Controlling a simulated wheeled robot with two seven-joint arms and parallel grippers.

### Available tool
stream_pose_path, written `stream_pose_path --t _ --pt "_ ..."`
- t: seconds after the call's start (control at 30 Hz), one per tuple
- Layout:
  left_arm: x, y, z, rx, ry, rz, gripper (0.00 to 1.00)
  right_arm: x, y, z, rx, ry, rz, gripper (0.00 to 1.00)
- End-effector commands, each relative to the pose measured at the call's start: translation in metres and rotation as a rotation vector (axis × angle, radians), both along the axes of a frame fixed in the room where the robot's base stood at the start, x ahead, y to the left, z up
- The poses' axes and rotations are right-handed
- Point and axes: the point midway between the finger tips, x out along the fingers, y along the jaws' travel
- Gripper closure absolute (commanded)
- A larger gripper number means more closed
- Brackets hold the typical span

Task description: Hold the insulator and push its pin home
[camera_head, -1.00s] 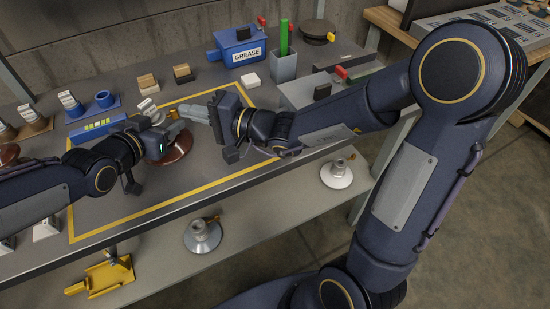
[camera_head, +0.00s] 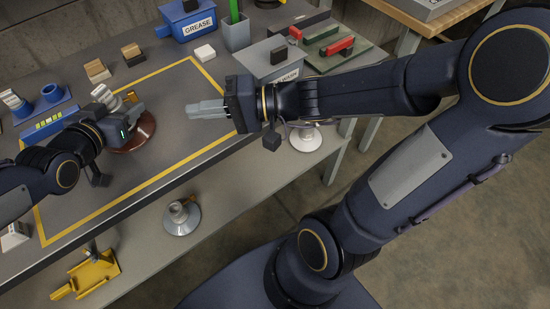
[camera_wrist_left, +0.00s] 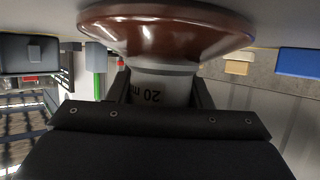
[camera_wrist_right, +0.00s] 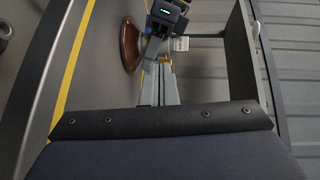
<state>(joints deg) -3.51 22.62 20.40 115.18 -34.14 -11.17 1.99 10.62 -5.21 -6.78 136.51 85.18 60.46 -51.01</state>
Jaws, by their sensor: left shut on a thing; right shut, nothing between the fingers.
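The insulator has a glossy brown shell (camera_head: 136,135) and a grey cap (camera_wrist_left: 160,85) marked with a "20". It is within the yellow-outlined area of the bench. My left gripper (camera_head: 132,112) is shut around the cap, and the shell shows beside the fingers. My right gripper (camera_head: 192,110) is shut and empty, to the right of the insulator with a clear gap between them. In the right wrist view its fingers (camera_wrist_right: 160,82) are together, and the brown shell (camera_wrist_right: 130,45) shows beyond them.
A blue grease box (camera_head: 188,20), a grey holder (camera_head: 236,35) with a green stick and a grey box (camera_head: 272,60) stand at the back. A blue fixture (camera_head: 45,120) is at the left. Other insulators (camera_head: 181,215) stand on the lower shelf. The bench's yellow-outlined area is mostly clear.

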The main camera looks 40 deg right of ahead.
Motion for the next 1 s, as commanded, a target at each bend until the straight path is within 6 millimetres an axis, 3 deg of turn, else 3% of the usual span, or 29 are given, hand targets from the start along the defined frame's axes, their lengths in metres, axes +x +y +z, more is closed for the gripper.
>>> stream_pose_path --t 0.23,0.47,0.7,1.0 --pt "0.001 0.0 0.001 -0.002 -0.001 0.002 0.82 -0.046 0.017 -0.008 -0.167 0.029 0.146 1.0" --pt "0.001 0.0 0.001 -0.002 -0.002 0.002 0.82 -0.086 0.016 -0.027 -0.382 0.066 0.234 1.0" --pt "0.001 0.0 0.001 -0.002 -0.002 0.002 0.82 -0.116 -0.004 -0.05 -0.638 0.096 0.244 1.0" --pt "0.001 0.0 0.001 -0.002 -0.002 0.002 0.82 -0.133 -0.045 -0.068 -0.938 0.105 0.153 1.0"
